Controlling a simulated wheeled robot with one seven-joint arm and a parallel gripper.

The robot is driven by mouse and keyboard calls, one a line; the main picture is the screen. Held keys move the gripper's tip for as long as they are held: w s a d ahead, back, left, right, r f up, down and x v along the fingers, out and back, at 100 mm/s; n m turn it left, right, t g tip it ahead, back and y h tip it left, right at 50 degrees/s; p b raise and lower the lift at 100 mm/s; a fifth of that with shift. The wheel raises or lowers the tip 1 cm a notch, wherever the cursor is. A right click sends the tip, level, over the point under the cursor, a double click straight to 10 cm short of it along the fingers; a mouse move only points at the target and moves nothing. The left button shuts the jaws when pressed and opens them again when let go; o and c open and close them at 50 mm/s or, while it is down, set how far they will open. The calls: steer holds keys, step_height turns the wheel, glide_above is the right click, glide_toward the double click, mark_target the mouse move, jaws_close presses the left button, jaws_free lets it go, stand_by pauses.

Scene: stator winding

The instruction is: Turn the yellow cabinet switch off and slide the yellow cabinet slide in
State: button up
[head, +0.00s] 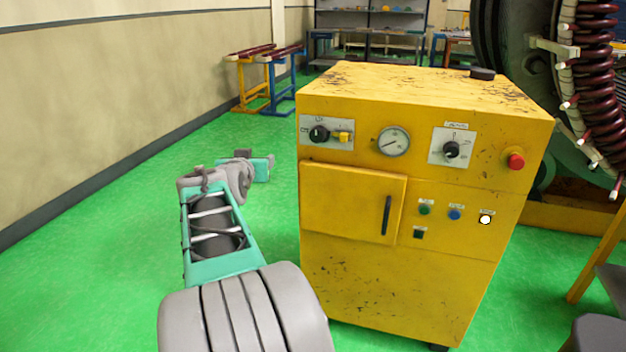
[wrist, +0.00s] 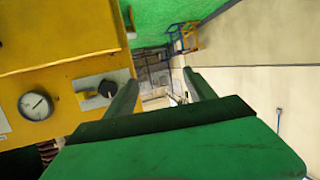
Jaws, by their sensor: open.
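The yellow cabinet (head: 365,280) stands in front of me. A plate at the upper left of its front carries a black rotary switch (head: 319,133) and, just right of it, a small yellow slide (head: 343,137). Which setting the switch points to is too small to read. In the wrist view, which is turned roughly upside down, the switch (wrist: 106,88) shows beside one finger.
The front also has a gauge (head: 394,141), a second black knob (head: 451,150), a red button (head: 515,159) and a door with a black handle (head: 386,215). The stator (head: 597,80) stands right behind. Green floor (head: 90,270) left of the cabinet is clear to the wall.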

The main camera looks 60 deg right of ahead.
mark_target(316, 138)
steer(key=s+d+m+g+h+b, duration=0.3)
steer(key=s+d+h, duration=0.1)
steer(key=s+d, duration=0.65)
steer(key=d, duration=0.2)
steer(key=w+d, duration=0.1)
steer(key=d, duration=0.2)
steer(key=w+d, duration=0.1)
steer(key=d, duration=0.1)
steer(key=shift+w+d+r, duration=0.15)
steer(key=shift+d+r, duration=0.15)
steer(key=c, duration=1.4)
